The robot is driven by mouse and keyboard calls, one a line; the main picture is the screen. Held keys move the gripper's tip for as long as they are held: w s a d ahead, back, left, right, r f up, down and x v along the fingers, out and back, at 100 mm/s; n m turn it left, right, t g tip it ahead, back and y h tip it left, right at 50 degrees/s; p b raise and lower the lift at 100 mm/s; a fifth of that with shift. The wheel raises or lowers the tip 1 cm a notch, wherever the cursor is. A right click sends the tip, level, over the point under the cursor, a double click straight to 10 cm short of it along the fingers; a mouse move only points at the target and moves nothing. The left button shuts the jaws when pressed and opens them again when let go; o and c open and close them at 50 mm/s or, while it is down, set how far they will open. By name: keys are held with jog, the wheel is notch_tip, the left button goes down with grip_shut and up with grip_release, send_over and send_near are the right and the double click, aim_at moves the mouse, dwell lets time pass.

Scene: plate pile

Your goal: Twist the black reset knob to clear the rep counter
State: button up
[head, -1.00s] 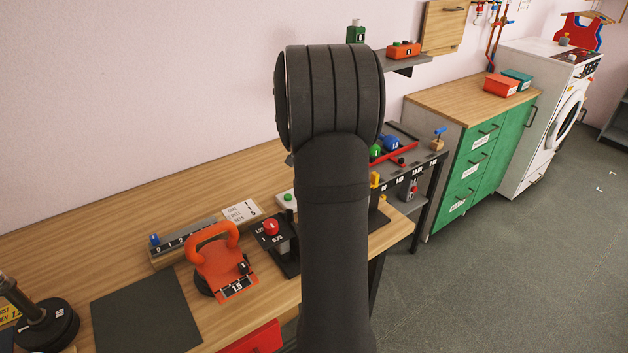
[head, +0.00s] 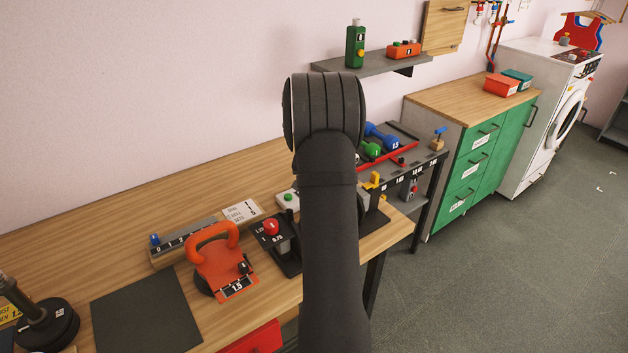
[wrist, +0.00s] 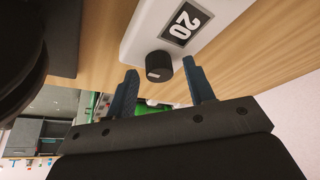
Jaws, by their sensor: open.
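In the wrist view, the white rep counter (wrist: 150,30) shows 20 in its window. The black knob (wrist: 159,66) sticks out from the counter's near side. My gripper (wrist: 159,68) is open, its two blue-grey fingers pointing at the counter. In this view the knob appears between the fingertips, with a gap on each side. I cannot tell how far the tips reach along it. In the head view, a white box with a green button (head: 288,197) is partly hidden by my arm. My gripper is hidden there too.
An orange kettlebell-shaped piece (head: 222,262) and a black stand with a red knob (head: 272,228) sit left of my arm. A shelf (head: 370,66) with a green device (head: 355,45) is on the wall behind. A dark mat (head: 145,312) lies bare at the front left.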

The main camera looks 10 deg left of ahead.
jog(key=c, duration=1)
jog(key=shift+m, duration=0.4)
jog(key=m+h, duration=0.1)
jog(key=m, duration=0.2)
jog(key=shift+a, duration=0.15)
jog(key=m+g+h, duration=0.1)
jog(key=m, duration=0.3)
jog(key=shift+h, duration=0.4)
jog(key=m, duration=0.2)
jog(key=m+g+h, duration=0.1)
jog(key=m, duration=0.2)
jog(key=shift+w+a+g, duration=0.15)
jog(key=shift+g, duration=0.15)
jog(key=shift+w+m+g+h, duration=0.15)
jog(key=shift+m+g, duration=0.3)
jog(key=shift+m, duration=0.7)
jog(key=shift+s+m+g+h, duration=0.15)
jog(key=shift+m+g, duration=0.3)
jog(key=shift+m, duration=0.7)
jog(key=shift+w, duration=0.1)
